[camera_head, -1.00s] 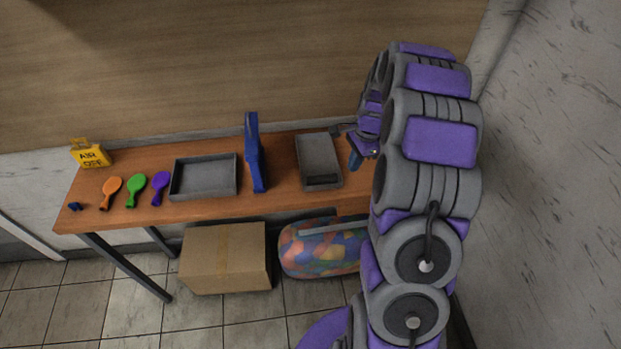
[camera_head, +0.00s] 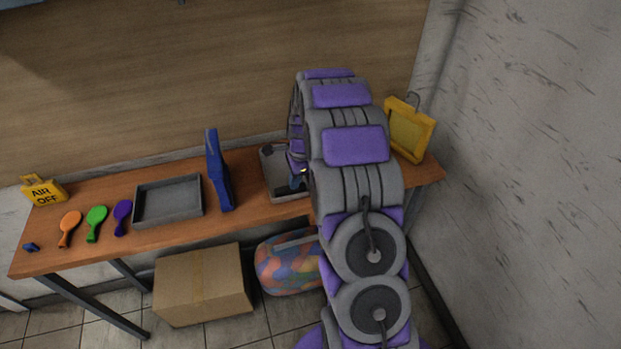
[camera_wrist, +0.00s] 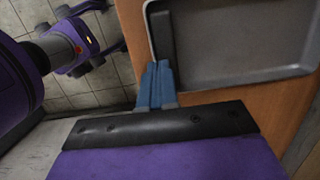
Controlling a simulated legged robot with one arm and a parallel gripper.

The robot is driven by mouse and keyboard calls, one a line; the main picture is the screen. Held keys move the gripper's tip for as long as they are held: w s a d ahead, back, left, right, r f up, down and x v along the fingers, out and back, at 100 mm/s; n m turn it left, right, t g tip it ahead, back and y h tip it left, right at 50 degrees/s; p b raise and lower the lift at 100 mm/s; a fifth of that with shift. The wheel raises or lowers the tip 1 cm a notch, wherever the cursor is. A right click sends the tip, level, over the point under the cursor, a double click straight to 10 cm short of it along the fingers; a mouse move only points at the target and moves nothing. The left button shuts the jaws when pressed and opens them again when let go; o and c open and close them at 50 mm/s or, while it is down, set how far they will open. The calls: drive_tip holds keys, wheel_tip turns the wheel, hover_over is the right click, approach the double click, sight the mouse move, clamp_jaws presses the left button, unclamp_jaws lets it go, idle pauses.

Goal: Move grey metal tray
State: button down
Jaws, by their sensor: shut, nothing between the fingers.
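Two grey trays lie on the wooden table. One grey tray (camera_head: 168,200) is left of the blue upright object and is empty. The other grey tray (camera_head: 270,172) is right of it, partly hidden by my arm; a dark strip lies inside one end. In the wrist view a grey tray (camera_wrist: 235,40) with a dark strip (camera_wrist: 163,38) fills the upper right. My gripper (camera_head: 298,182) is at the right-hand tray in the head view. In the wrist view my blue fingers (camera_wrist: 157,68) are together and empty, close to the tray's corner; contact cannot be told.
The blue upright object (camera_head: 218,172) stands between the trays. A yellow frame (camera_head: 409,130) stands right. A cardboard box (camera_head: 202,285) and colourful bundle (camera_head: 288,265) are below.

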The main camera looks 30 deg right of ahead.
drive_tip(key=shift+w+a, duration=0.25)
drive_tip(key=shift+a, duration=0.55)
drive_tip(key=shift+a+f+b, duration=0.3)
drive_tip(key=shift+b, duration=0.1)
drive_tip(key=shift+s+f+p, duration=0.15)
drive_tip(key=shift+f+p, duration=0.25)
drive_tip(key=shift+f, duration=0.05)
